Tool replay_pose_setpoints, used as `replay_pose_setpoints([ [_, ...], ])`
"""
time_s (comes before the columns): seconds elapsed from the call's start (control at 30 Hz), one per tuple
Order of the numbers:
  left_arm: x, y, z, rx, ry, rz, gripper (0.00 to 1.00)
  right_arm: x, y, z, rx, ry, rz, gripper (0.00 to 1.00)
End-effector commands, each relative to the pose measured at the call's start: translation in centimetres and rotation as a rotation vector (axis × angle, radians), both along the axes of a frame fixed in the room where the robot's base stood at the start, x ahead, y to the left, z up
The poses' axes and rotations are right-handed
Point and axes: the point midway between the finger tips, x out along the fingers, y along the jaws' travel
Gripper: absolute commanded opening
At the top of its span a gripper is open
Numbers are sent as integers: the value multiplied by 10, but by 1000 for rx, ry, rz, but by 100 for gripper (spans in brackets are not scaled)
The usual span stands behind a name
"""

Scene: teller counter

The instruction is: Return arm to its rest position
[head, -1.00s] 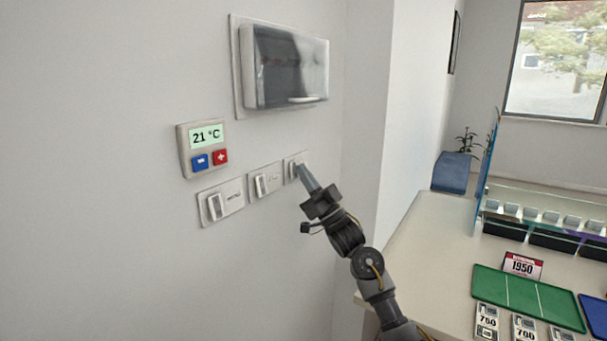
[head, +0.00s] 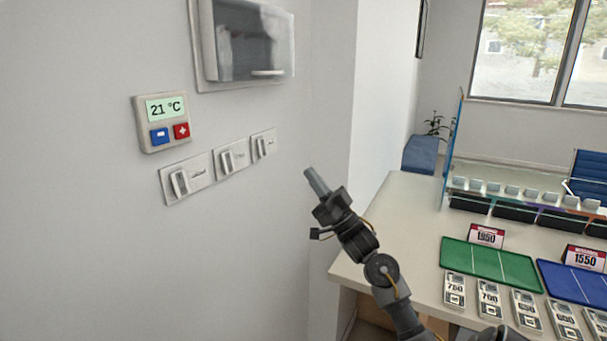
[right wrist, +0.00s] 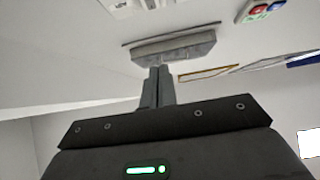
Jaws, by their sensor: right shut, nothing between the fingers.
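My right arm rises from the bottom right of the head view. Its gripper (head: 316,181) is shut and empty, held in free air in front of the wall and apart from the switches. In the right wrist view the shut fingers (right wrist: 158,88) point away from the camera with nothing between them. Three wall switches stand in a row: the left switch (head: 181,183), the middle switch (head: 228,161) and the right switch (head: 261,146). My left gripper does not show.
A thermostat (head: 162,121) reading 21 °C is above the switches, with a glass-fronted wall box (head: 245,45) higher up. At right the counter (head: 405,215) holds a green tray (head: 517,267), a blue tray (head: 592,292), price signs and several number cards.

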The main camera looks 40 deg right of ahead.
Motion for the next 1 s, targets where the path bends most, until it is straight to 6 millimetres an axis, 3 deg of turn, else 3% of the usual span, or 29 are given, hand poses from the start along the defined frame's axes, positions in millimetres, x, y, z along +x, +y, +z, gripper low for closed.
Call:
replay_pose_setpoints([
  [0.7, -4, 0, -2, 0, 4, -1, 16, -6, -3, -3, -2, -1, -4, 0],
  [0.83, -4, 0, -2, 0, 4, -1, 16, -2, -7, -6, -39, 7, -82, 0],
  [0.93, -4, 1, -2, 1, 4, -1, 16, 24, -35, -38, -53, 108, -230, 0],
  [1.0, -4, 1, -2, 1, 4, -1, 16, 48, -52, -79, -54, 216, -314, 0],
])
